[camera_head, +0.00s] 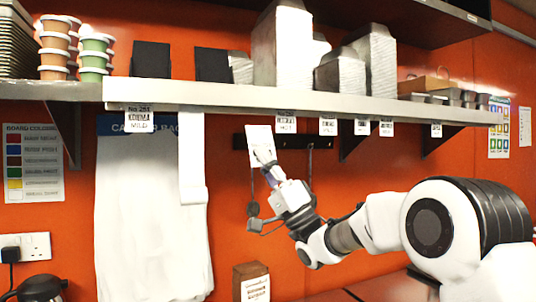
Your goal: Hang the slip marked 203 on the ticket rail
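The ticket rail (230,95) is the pale metal strip along the front edge of the shelf. Several printed slips hang below it; the leftmost slip (139,119) reads No 251, KORMA, MILD. My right gripper (264,160) is raised just under the rail, in front of the orange wall. It appears shut on the lower part of a white slip (258,136), which stands upright and slightly tilted, with its top close below the rail. No number can be read on this slip. My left gripper is not in view.
Another hanging slip (286,122) is close to the right of the held one. A dark wall bar (319,141) with hooks is behind the gripper. White bags (145,220) hang at left. A wooden block (250,271) with a printed label stands below. The rail between the leftmost and held slips is bare.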

